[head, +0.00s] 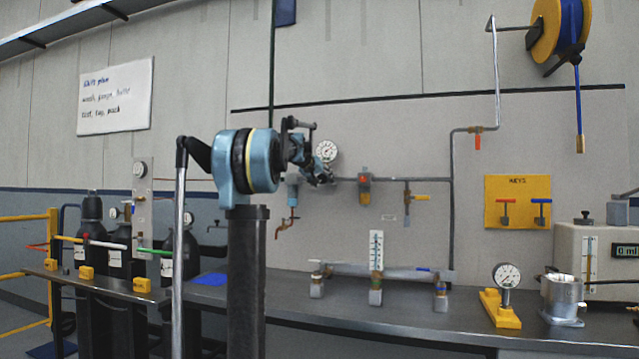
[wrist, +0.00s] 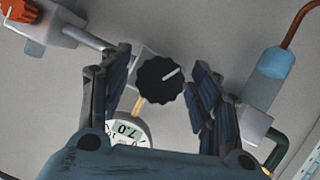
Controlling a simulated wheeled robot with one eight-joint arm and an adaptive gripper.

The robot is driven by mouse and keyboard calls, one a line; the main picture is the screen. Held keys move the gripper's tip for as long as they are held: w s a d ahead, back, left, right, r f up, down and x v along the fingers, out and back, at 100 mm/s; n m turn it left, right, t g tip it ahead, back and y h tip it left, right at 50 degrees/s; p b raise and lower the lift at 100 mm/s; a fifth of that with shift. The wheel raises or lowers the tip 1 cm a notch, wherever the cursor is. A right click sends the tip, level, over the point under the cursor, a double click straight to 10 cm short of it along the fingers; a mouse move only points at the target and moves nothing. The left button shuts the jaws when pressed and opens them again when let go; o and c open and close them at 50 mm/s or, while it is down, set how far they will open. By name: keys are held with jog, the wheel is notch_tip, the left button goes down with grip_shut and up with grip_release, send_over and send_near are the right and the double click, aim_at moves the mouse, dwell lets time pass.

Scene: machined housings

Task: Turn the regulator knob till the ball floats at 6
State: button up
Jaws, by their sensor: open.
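The black regulator knob (wrist: 160,81), scalloped with a white pointer line, faces the wrist camera. Its line points up and to the right. My gripper (wrist: 161,64) is open, with one finger on each side of the knob and visible gaps between. In the head view my gripper (head: 320,174) is at the wall pipe, just below a round gauge (head: 326,151), and hides the knob. A white upright scale with a tube (head: 376,250) stands on the bench manifold. Another scale tube (head: 590,262) is on the right-hand machine. I cannot make out a ball in either.
In the wrist view, a gauge (wrist: 129,131) lies beside the knob, partly hidden by my gripper. An orange knob (wrist: 20,10) and a blue cylinder (wrist: 271,71) flank it. The bench holds a gauge on a yellow base (head: 507,277) and a metal housing (head: 562,300).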

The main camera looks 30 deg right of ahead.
jog(key=shift+d, duration=0.1)
jog(key=c, duration=1.1)
jog(key=shift+o, duration=0.3)
jog(key=shift+c, duration=0.2)
jog(key=shift+w+n+g+h, duration=0.1)
jog(key=shift+n+g+h, duration=0.4)
jog(key=shift+n, duration=0.7)
jog(key=n+h, duration=0.1)
jog(key=n, duration=0.1)
jog(key=shift+w+a+n+g+h, duration=0.1)
jog(key=shift+a+n+g+h, duration=0.1)
jog(key=shift+n+g+h, duration=0.15)
jog(key=n+h, duration=0.2)
jog(key=n, duration=0.3)
jog(key=shift+f, duration=0.15)
jog(key=shift+h, duration=0.25)
jog(key=shift+g, duration=0.25)
